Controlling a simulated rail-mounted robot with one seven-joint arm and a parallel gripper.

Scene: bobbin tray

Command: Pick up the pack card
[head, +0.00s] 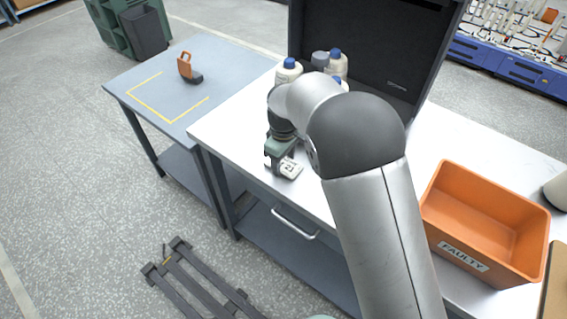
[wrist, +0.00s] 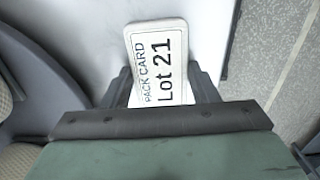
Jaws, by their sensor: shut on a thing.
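The pack card (wrist: 160,62) is a white card with rounded corners, printed "PACK CARD Lot 21". In the wrist view its lower end sits between the two dark fingers of my gripper (wrist: 163,90), which is shut on it. In the head view the pack card (head: 291,170) shows just below my gripper (head: 278,168), over the front left part of the white table top. I cannot tell whether the card still touches the table. My arm hides part of the table.
White bottles with blue caps (head: 288,72) stand behind my gripper, before a black panel (head: 370,50). An orange bin labelled FAULTY (head: 463,257) is at the right. A grey side table (head: 215,75) at the left has a yellow corner marking and an orange-handled tool (head: 186,68).

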